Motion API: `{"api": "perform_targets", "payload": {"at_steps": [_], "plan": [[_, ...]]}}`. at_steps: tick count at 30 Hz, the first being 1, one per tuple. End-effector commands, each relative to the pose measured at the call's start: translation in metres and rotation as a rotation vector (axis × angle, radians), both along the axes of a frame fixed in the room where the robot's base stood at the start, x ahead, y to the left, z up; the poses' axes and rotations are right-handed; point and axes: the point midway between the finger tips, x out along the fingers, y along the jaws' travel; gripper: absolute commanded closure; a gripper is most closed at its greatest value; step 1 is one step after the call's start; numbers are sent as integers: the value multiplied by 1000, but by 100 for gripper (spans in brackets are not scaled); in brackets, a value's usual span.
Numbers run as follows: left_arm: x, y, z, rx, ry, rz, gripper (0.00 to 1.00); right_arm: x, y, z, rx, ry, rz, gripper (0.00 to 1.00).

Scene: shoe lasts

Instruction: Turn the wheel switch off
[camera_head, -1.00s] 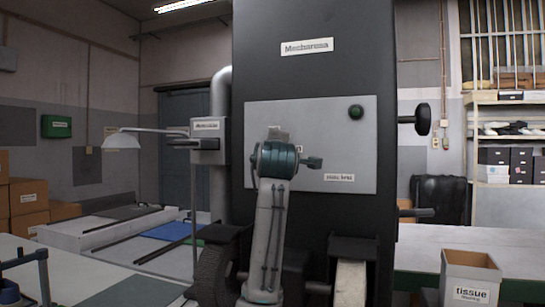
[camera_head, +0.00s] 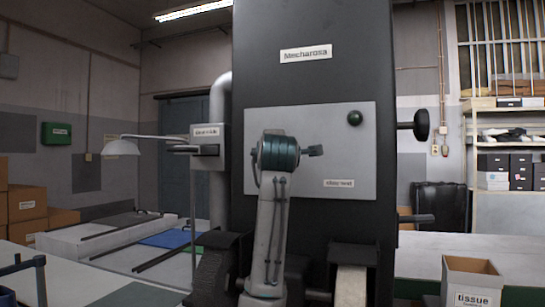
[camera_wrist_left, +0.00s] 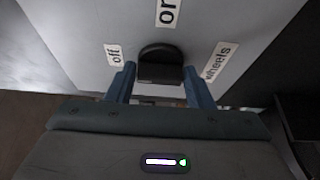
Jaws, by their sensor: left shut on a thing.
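The wheel switch is a dark rounded knob (camera_wrist_left: 160,56) on a grey panel in the left wrist view. White labels surround it: "off" (camera_wrist_left: 114,54) to its left, "on" (camera_wrist_left: 167,12) above it, and "wheels" (camera_wrist_left: 221,60) to its right. My left gripper (camera_wrist_left: 159,70) has its blue fingers shut on the knob, one on each side. In the head view my left arm's wrist stands in front of the grey panel (camera_head: 350,125) and hides the switch and the fingertips. I cannot tell where the knob points. My right gripper is not in view.
A lamp (camera_head: 122,147) stands left.

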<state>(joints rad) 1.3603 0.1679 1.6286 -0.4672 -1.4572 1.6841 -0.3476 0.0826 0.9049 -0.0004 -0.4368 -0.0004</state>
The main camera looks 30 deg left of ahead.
Motion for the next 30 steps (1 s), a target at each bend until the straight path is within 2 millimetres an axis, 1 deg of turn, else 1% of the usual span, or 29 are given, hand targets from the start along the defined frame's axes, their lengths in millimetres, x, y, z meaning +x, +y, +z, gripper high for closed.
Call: {"api": "perform_targets", "payload": {"at_steps": [2, 3, 5, 13, 17, 20, 24, 30], "plan": [[1, 0, -3, -3, 5, 1, 76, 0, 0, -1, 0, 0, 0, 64], [1, 0, -3, -3, 5, 1, 45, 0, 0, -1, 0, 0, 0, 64], [1, 0, -3, -2, 5, 0, 35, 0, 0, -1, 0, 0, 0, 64], [0, 0, -1, 0, 2, 0, 35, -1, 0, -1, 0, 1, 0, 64], [-5, -4, -2, -1, 1, -1, 35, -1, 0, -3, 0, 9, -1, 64], [-15, -12, -2, 0, -1, -3, 35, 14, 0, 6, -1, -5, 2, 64], [-35, -27, -3, -1, -1, -3, 35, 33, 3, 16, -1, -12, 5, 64], [-65, -47, -3, -2, -1, -2, 35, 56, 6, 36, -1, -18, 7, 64]]}}
